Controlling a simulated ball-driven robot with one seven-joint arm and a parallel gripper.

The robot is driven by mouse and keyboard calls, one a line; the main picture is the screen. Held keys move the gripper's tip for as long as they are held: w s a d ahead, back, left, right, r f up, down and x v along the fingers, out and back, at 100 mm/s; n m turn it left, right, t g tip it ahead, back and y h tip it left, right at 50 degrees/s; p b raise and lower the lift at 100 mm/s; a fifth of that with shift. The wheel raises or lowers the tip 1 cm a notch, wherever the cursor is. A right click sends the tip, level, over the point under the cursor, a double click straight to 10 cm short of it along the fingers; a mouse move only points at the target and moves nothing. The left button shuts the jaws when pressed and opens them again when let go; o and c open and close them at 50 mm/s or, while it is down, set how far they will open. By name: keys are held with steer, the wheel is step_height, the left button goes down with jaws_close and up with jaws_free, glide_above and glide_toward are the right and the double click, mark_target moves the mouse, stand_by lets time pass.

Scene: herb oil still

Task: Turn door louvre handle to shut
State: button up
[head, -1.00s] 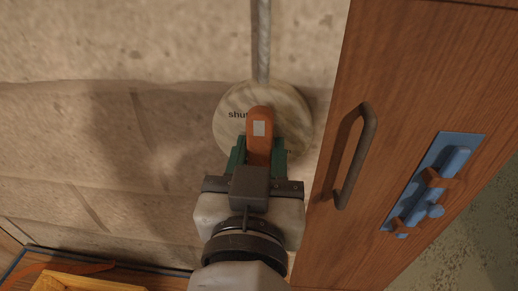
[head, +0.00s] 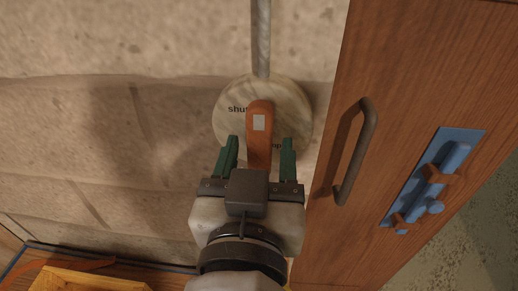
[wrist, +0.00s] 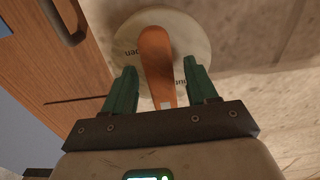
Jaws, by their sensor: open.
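The orange louvre handle (head: 259,140) sits on a round pale dial (head: 290,98) on the wall. In the head view it points down the picture from the dial toward my gripper, with a pale patch on it. My gripper (head: 259,156) is open, with one green finger on each side of the handle and gaps on both sides. The wrist view also shows the handle (wrist: 156,62) between the spread fingers (wrist: 161,90), with the dial (wrist: 190,32) behind it.
A wooden door (head: 415,60) with a dark pull handle (head: 356,150) and a blue bolt plate (head: 462,142) stands close on the right. A grey rod (head: 261,40) runs up from the dial. A yellow wooden box edge (head: 85,280) is at lower left. Bare wall lies left.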

steer(key=s+b, duration=0.1)
steer(key=s, duration=0.8)
steer(key=shift+s+a+b, duration=0.15)
steer(key=shift+s+b, duration=0.15)
steer(key=shift+s, duration=0.05)
steer(key=w+d+f+g+h, duration=0.1)
steer(key=w+d+f+g, duration=0.15)
steer(key=d+f, duration=0.45)
steer(key=w+d+f+n+g+h, duration=0.1)
steer(key=w+d+f+g, duration=0.2)
steer(key=f, duration=0.7)
steer(key=w+d+f+g, duration=0.2)
steer(key=d+f+g, duration=0.1)
steer(key=d+f, duration=0.45)
steer(key=s+d+f+g+y, duration=0.1)
steer(key=s+d+f+g, duration=0.3)
steer(key=s+d+f, duration=0.2)
steer(key=s+d+f+m+g+y, duration=0.1)
steer(key=s+d+f+g, duration=0.3)
steer(key=s+f, duration=0.7)
step_height(320, 180, down, 3)
steer(key=shift+s+d+f, duration=0.15)
steer(key=shift+d, duration=0.8)
steer(key=shift+g, duration=0.25)
